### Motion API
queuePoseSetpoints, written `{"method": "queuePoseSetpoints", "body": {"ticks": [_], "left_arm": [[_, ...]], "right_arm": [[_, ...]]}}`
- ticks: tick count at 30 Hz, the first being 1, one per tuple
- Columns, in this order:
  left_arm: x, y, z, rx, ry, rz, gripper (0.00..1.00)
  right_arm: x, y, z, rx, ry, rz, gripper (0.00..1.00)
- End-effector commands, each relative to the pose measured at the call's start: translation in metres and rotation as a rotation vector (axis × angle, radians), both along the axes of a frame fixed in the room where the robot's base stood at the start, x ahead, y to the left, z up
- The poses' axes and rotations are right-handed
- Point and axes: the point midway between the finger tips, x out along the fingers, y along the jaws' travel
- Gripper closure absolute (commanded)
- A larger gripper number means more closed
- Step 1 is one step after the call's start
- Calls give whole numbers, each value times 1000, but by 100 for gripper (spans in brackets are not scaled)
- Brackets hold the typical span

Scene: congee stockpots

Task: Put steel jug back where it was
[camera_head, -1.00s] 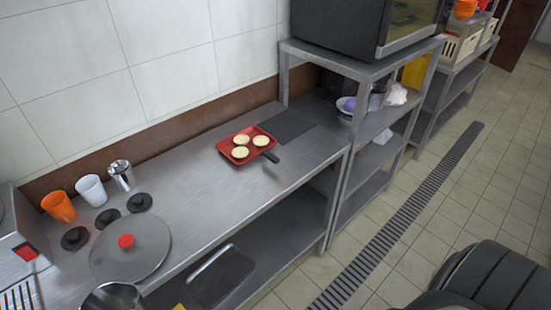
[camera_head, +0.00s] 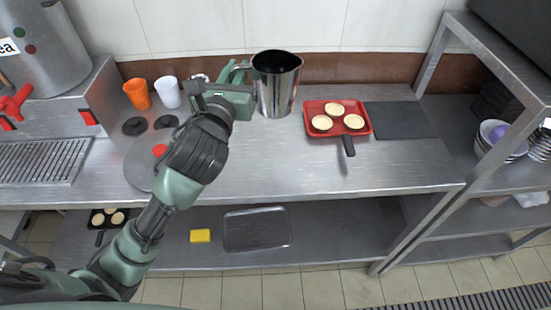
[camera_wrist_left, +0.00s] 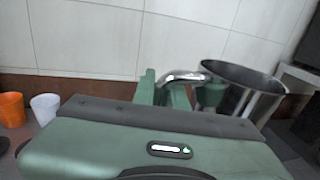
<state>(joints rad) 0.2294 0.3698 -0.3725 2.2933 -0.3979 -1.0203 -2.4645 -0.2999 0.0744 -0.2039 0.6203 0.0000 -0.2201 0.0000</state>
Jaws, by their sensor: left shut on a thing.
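The steel jug (camera_head: 276,92) is upright in the head view, held above the steel counter (camera_head: 330,170) near the back wall, left of the red pan. My left gripper (camera_head: 240,88) is shut on the jug's handle, on its left side. In the left wrist view the jug (camera_wrist_left: 243,88) shows its open dark mouth, and its curved handle lies between the fingers (camera_wrist_left: 168,90). The lower part of the jug is hidden there by the gripper body. My right gripper is not in view.
A red pan (camera_head: 314,108) with three pale rounds stands beside a dark mat (camera_head: 400,120). An orange cup (camera_head: 137,93), a white cup (camera_head: 168,92) and a round lid (camera_head: 140,165) are at left, the lid partly behind my arm. Bare counter lies in front of the pan.

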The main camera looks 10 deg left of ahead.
Motion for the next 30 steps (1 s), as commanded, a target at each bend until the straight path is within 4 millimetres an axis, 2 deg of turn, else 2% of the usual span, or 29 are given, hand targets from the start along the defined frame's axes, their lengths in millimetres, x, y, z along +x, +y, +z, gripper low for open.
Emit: {"method": "queuePoseSetpoints", "body": {"ticks": [1,4,8,11,21,24,30], "left_arm": [[8,2,7,3,-11,4,100],[18,4,16,1,-7,10,100],[22,6,16,-4,-1,15,100],[23,7,-3,-6,5,16,100],[22,6,-95,-8,6,17,100],[22,7,-115,-8,3,17,100],[22,7,-134,-6,-2,16,100]], "right_arm": [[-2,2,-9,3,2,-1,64],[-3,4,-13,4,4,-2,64],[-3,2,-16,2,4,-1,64],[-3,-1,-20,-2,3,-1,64],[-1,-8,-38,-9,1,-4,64],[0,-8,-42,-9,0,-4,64],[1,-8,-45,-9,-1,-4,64]]}}
